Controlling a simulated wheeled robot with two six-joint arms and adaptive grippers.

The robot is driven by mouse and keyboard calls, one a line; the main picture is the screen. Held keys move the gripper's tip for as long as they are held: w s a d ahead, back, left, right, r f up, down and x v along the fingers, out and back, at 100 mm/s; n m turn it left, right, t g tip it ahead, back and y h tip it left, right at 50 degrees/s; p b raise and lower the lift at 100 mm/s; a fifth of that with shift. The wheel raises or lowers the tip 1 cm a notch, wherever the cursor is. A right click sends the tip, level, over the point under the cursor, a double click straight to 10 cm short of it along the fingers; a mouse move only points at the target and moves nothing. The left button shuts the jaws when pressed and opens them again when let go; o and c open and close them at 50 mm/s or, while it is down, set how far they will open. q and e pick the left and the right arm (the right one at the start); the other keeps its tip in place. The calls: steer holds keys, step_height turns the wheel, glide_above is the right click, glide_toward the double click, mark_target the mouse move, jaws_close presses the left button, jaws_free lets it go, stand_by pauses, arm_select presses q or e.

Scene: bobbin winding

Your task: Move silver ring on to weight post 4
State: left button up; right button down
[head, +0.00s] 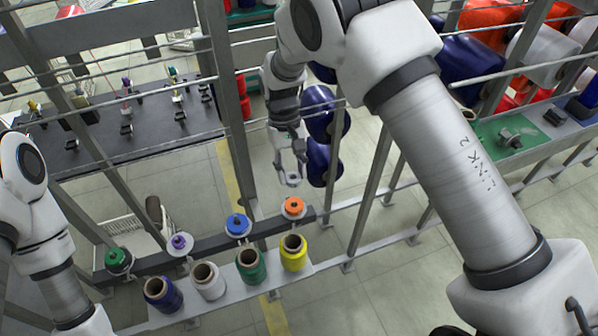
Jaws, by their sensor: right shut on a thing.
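My right gripper (290,180) reaches down from the top centre and hangs above the floor, behind the dark rail. It is shut on a small grey thing at its fingertips that looks like the silver ring; the fingers blend with it, so its outline is unclear. The dark rail (215,240) carries a row of coloured tops: green (118,258), purple (180,242), blue (238,224) and orange (294,207). The gripper is just beyond the orange one, apart from it. No number marks weight post 4. My left arm shows at the left edge; its gripper is out of view.
In front of the rail a pale shelf holds blue (162,294), white (208,281), green (251,266) and yellow (293,252) yarn cones. Metal frame uprights (225,100) and dark blue spools (320,115) stand close to the right gripper. A green bench (515,140) is at right.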

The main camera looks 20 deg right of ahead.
steer(key=shift+r, duration=0.55)
steer(key=shift+f, duration=0.7)
step_height(320, 180, down, 6)
steer(key=b, duration=0.4)
steer(key=shift+w+r, duration=0.1)
steer(key=shift+w, duration=0.05)
arm_select(q)
steer(key=shift+w+f+p, duration=0.1)
steer(key=shift+f+p, duration=0.2)
steer(key=shift+f, duration=1.05)
arm_select(e)
steer(key=shift+s+r, duration=0.1)
steer(key=shift+s, duration=0.2)
steer(key=shift+w, duration=0.1)
arm_select(q)
steer(key=shift+r, duration=0.2)
steer(key=shift+f, duration=0.1)
